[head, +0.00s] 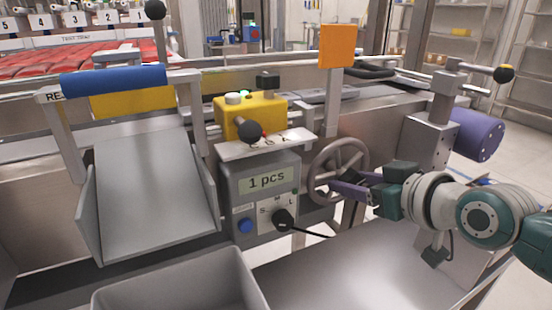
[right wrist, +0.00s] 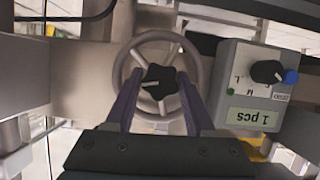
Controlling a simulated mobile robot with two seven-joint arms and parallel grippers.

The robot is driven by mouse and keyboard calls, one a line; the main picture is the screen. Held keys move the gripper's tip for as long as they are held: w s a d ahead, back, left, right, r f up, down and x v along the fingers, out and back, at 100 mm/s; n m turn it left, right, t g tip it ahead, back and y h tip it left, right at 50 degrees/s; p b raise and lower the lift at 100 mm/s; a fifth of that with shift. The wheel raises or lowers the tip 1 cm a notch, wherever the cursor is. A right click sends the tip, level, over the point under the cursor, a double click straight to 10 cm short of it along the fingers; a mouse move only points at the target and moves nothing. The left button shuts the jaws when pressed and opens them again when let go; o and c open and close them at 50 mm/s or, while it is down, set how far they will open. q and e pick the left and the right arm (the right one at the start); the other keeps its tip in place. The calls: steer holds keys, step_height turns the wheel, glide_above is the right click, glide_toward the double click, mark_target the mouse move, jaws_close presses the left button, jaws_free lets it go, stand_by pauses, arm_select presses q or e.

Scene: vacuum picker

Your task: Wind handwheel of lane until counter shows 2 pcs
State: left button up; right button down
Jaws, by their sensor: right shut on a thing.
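The grey spoked handwheel (head: 339,170) sits on the lane's side, just right of the counter box. The counter display (head: 267,180) reads "1 pcs"; it also shows upside down in the right wrist view (right wrist: 252,119). My right gripper (head: 338,187) reaches the wheel from the right, its purple fingers shut on it. In the right wrist view the fingers lie over the wheel (right wrist: 120,65), one on each side of a black lobed knob (right wrist: 160,83) at its middle. The exact contact is hard to see. My left gripper is not in view.
The counter box carries a black selector knob (head: 282,219) and a blue button (head: 246,226). A metal chute (head: 155,185) stands left of it, above a grey bin (head: 180,285). An orange plate (head: 338,46) stands above the wheel. A purple cylinder (head: 477,135) juts out at right.

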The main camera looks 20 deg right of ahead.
steer(key=shift+d+f+m+y+b, duration=0.1)
steer(key=shift+m+y+b, duration=0.4)
steer(key=shift+m+b, duration=0.2)
steer(key=shift+m+y, duration=0.3)
steer(key=shift+c, duration=1.2)
jaws_free()
